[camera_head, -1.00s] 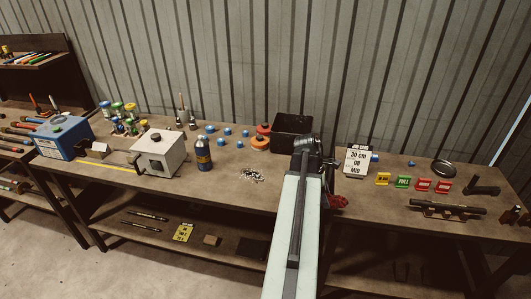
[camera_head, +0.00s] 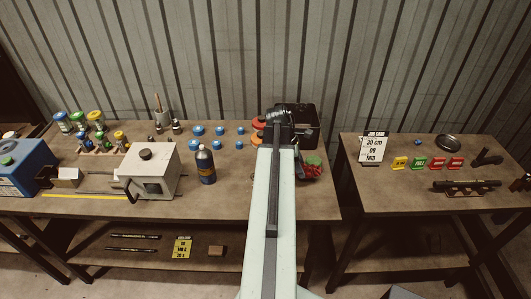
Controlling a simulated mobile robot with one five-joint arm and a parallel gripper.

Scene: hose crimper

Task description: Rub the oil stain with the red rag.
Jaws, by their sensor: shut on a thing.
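The red rag (camera_head: 313,173) shows as a crumpled red shape just right of my arm, near the right end of the left bench. My gripper (camera_head: 303,163) is mostly hidden behind my pale arm and its dark wrist. It is shut on the red rag and holds it over the bench. A small green patch shows just above the rag; I cannot tell what it is. I cannot make out the oil stain on the bench; part of the top is hidden behind my arm.
A black bin (camera_head: 306,117) stands behind my gripper. A dark bottle (camera_head: 205,165) and a grey machine (camera_head: 153,172) stand to the left. A gap parts this bench from the right one, which holds a sign (camera_head: 373,148) and several coloured tags.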

